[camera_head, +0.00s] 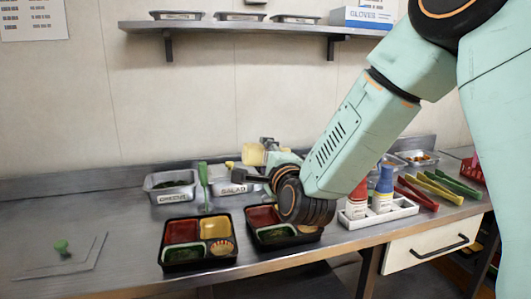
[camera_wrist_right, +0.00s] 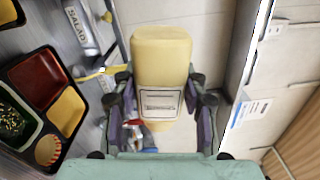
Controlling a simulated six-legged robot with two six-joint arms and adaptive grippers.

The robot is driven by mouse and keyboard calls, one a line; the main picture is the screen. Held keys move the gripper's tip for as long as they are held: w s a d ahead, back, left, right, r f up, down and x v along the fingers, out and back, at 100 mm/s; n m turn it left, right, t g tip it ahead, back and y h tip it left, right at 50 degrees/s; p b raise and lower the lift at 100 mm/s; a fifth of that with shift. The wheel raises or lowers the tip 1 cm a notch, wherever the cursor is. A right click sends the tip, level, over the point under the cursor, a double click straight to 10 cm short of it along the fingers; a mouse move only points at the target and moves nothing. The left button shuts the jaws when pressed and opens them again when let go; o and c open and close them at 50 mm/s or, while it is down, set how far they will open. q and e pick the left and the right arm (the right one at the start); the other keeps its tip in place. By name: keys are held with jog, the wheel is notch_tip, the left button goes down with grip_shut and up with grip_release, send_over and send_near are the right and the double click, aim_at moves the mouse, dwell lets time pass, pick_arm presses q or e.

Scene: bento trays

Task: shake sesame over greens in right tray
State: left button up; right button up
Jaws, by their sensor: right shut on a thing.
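My right gripper (camera_head: 266,160) is shut on a cream sesame shaker (camera_head: 253,155), raised above the back of the counter behind the trays. In the wrist view the shaker (camera_wrist_right: 160,60) sits between the two fingers (camera_wrist_right: 160,105), its label facing the camera. The right tray (camera_head: 262,246) is black, with red, yellow and green compartments, and my wrist hides part of it. Its dark greens (camera_head: 277,232) are at the front left; in the wrist view these greens (camera_wrist_right: 12,122) carry pale specks. My left gripper is not in view.
The left tray (camera_head: 172,266) stands beside the right one. Behind are a greens bin (camera_head: 160,198) with a green-handled utensil and a salad bin (camera_head: 232,188). A white caddy (camera_head: 378,218) with bottles and coloured tongs (camera_head: 435,188) are at right. A shelf (camera_head: 245,27) hangs above.

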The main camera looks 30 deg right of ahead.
jog(key=n+p, duration=0.1)
jog(key=n, duration=0.1)
jog(key=r+n+p, duration=0.1)
jog(key=n, duration=0.2)
jog(key=shift+p, duration=0.3)
jog(key=shift+r+n+p, duration=0.2)
jog(key=shift+n+p, duration=0.4)
jog(key=shift+n, duration=0.6)
jog(key=n+p, duration=0.1)
jog(key=n, duration=0.1)
jog(key=shift+r+n, duration=0.1)
jog(key=shift+n, duration=0.2)
jog(key=n+p, duration=0.1)
jog(key=n, duration=0.1)
jog(key=n+p, duration=0.2)
jog(key=shift+r, duration=0.4)
jog(key=n+p, duration=0.1)
jog(key=n, duration=0.1)
jog(key=n+p, duration=0.2)
jog(key=shift+r+n, duration=0.35)
jog(key=shift+n, duration=0.05)
jog(key=shift+n+p, duration=0.3)
jog(key=shift+n, duration=0.3)
jog(key=shift+f, duration=0.2)
